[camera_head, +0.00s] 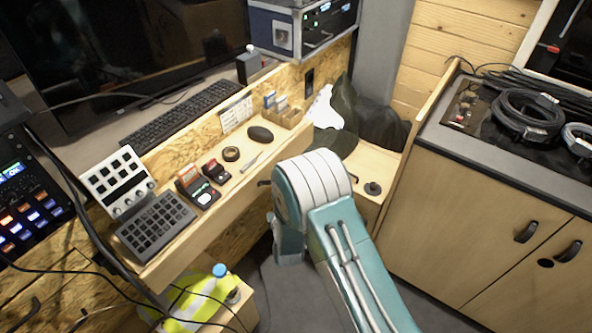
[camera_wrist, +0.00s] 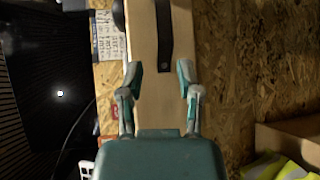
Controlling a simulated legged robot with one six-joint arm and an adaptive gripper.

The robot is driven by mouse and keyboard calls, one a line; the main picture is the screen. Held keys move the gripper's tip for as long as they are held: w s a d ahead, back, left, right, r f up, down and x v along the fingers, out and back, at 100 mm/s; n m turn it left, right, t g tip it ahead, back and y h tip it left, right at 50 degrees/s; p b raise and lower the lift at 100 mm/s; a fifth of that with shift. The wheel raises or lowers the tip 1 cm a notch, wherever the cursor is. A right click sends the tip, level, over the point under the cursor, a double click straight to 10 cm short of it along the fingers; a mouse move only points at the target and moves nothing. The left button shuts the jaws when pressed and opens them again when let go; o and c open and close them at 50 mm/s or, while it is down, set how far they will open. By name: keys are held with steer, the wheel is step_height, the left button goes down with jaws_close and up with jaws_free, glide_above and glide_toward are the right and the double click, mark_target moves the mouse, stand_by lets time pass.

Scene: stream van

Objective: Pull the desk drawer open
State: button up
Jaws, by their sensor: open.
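The desk drawer's pale wooden front (camera_head: 225,205) runs diagonally below the desk's ledge in the head view. A small dark part of its handle (camera_head: 264,183) shows just left of my arm. In the wrist view the drawer front (camera_wrist: 143,60) runs upright, with the black strap handle (camera_wrist: 164,40) on it. My gripper (camera_wrist: 160,78) is open and empty. Its two fingers are spread to either side of the handle's line, with the lower handle end between or just beyond the tips. I cannot tell whether they touch. In the head view my arm hides the fingers.
A keypad (camera_head: 156,226), a tape roll (camera_head: 231,154) and a mouse (camera_head: 260,134) lie on the ledge. A yellow vest (camera_head: 190,303) and a blue-capped bottle (camera_head: 219,270) are below it. A cabinet (camera_head: 480,225) stands at right. Grey floor shows between.

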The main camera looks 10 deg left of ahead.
steer(key=shift+n, duration=0.3)
steer(key=x, duration=1.1)
steer(key=shift+s+d+f, duration=0.1)
steer(key=shift+f, duration=0.2)
jaws_close()
